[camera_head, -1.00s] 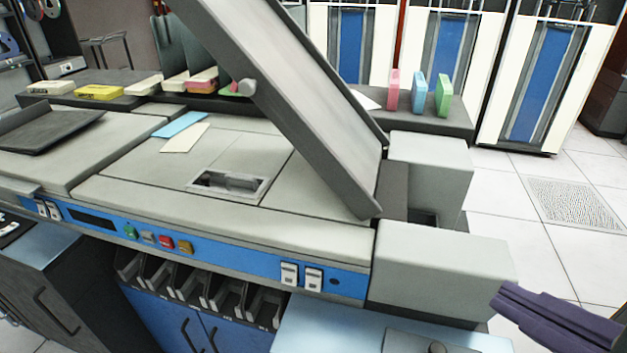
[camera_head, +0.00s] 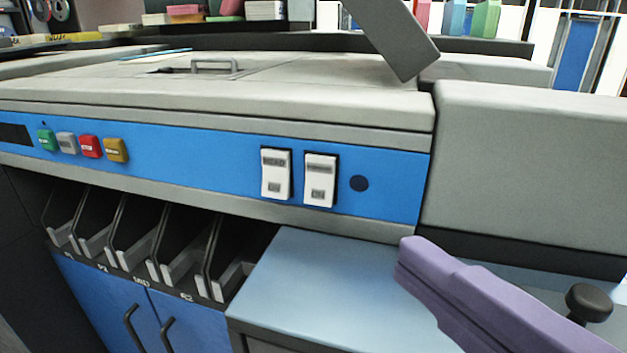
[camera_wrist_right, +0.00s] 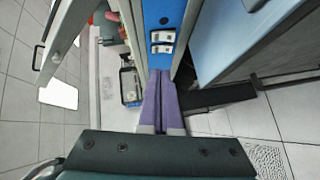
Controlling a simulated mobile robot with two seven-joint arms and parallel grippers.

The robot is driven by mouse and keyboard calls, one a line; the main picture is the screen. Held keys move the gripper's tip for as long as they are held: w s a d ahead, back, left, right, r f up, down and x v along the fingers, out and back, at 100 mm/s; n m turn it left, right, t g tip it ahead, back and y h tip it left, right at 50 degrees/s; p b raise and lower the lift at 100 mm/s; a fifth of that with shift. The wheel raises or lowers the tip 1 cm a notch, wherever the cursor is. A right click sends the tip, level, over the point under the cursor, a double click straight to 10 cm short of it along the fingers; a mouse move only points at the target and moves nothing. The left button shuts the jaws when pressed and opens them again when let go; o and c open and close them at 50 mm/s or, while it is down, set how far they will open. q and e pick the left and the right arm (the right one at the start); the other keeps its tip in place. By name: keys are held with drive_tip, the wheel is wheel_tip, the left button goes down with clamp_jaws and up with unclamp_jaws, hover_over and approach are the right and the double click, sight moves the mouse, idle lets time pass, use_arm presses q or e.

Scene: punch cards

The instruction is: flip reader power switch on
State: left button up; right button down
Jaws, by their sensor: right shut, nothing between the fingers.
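Two white rocker switches sit side by side on the machine's blue front panel (camera_head: 215,163). The left rocker switch (camera_head: 275,174) has a label that looks like "READ"; the right rocker switch (camera_head: 320,180) has a label too small to read. Both also show in the wrist view, the left one (camera_wrist_right: 162,48) nearer my fingers than the right one (camera_wrist_right: 162,36). My right gripper (camera_head: 412,262) has purple fingers, shut and empty, right of and below the switches in the head view. The fingertips (camera_wrist_right: 160,76) look apart from the switches. My left gripper is out of view.
A dark round button (camera_head: 358,183) is right of the switches. Coloured buttons (camera_head: 90,146) line the panel's left part. Card bins (camera_head: 140,245) are below. A blue-grey surface (camera_head: 315,275) lies under the switches, and a grey block (camera_head: 530,165) stands to the right.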

use_arm(q)
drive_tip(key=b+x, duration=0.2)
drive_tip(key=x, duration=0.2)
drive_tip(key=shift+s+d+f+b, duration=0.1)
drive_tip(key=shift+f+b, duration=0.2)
drive_tip(key=shift+b, duration=0.05)
use_arm(e)
drive_tip(key=f, duration=0.1)
drive_tip(key=a+f+n+y, duration=0.1)
drive_tip(key=f, duration=0.1)
drive_tip(key=shift+w+a+f+n, duration=0.15)
drive_tip(key=shift+f+n, duration=0.1)
drive_tip(key=shift+n, duration=0.05)
drive_tip(key=b, duration=0.1)
approach(308, 200)
drive_tip(key=a, duration=0.2)
drive_tip(key=w+a, duration=0.1)
drive_tip(key=shift+w+a, duration=0.1)
drive_tip(key=shift+a, duration=0.3)
drive_tip(key=w, duration=0.2)
drive_tip(key=w+d+b, duration=0.1)
drive_tip(key=shift+w+f, duration=0.1)
drive_tip(key=shift+f, duration=0.25)
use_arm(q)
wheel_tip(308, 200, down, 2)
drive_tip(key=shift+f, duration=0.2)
use_arm(e)
drive_tip(key=shift+w, duration=0.35)
